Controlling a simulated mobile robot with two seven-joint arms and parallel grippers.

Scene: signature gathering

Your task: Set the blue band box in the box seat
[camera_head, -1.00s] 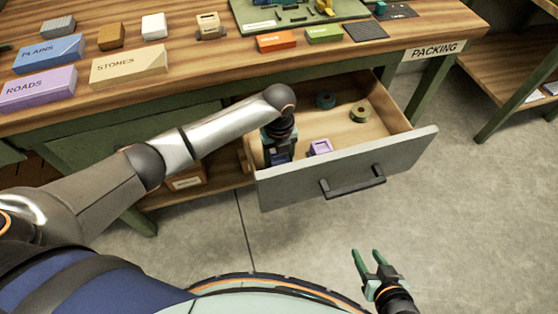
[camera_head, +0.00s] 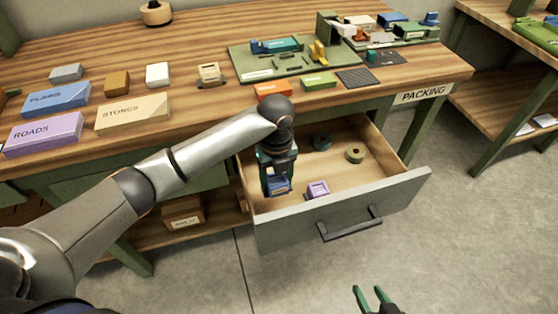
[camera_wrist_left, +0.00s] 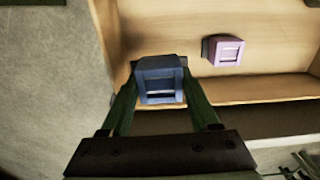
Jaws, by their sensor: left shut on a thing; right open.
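The blue band box (camera_head: 279,184) is between the fingers of my left gripper (camera_head: 277,172), over the left part of the open drawer. In the left wrist view, the blue box (camera_wrist_left: 160,82) sits between both green fingers, its framed face towards the camera. My left gripper is shut on it. My right gripper (camera_head: 371,292) is open and empty at the bottom of the head view, in front of the drawer. I cannot tell which thing is the box seat; a green board (camera_head: 245,72) with fittings lies at the back of the bench.
The drawer (camera_head: 290,234) is pulled out and holds a purple box (camera_head: 318,188), a dark teal roll (camera_head: 321,143) and an olive roll (camera_head: 355,153). A cream box (camera_head: 209,71), an orange box (camera_head: 273,90) and a green box (camera_head: 319,82) stand on the bench.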

